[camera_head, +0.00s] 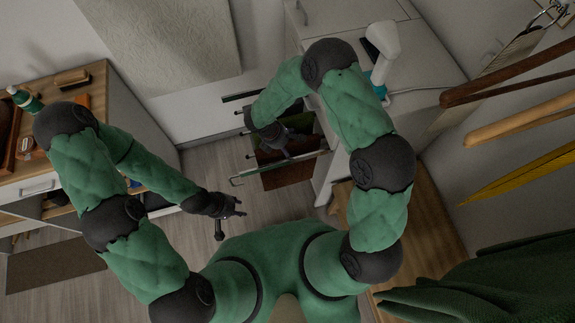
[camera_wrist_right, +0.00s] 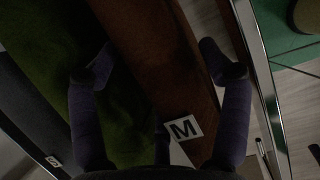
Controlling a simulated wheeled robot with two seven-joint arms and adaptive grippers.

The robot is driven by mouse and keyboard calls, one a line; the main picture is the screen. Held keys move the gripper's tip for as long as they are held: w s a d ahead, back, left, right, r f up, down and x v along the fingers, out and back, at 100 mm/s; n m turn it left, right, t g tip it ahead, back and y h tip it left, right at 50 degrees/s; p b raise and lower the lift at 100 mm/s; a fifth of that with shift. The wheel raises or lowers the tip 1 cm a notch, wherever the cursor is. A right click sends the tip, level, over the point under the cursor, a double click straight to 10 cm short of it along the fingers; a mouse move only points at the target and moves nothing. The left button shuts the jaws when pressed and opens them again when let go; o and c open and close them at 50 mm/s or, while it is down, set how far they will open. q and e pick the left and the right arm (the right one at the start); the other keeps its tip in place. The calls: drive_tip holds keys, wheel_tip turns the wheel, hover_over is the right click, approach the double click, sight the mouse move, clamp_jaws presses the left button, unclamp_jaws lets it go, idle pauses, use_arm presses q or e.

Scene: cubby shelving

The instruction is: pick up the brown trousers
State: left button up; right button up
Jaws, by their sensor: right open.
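The brown trousers (camera_wrist_right: 160,50) lie in a pull-out rack, with a white "M" label near their lower end in the right wrist view. In the head view, a brown strip of them (camera_head: 287,173) shows at the rack's front. My right gripper (camera_wrist_right: 160,68) is open and empty above the rack. Its left finger is over the green garment beside the trousers, its right finger near their right edge. Contact cannot be told. In the head view the right gripper (camera_head: 280,143) is over the rack. My left gripper (camera_head: 241,207) appears open and empty, away from the rack.
A green garment (camera_wrist_right: 50,45) and a dark grey one (camera_wrist_right: 20,105) lie left of the trousers. The rack's metal front rail (camera_head: 280,168) borders them. A white cabinet (camera_head: 425,55) with a white-and-teal device (camera_head: 383,45) stands right. A wooden-topped cabinet (camera_head: 95,85) stands left. Floor between is clear.

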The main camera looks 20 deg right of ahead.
drive_tip(key=c, duration=1.5)
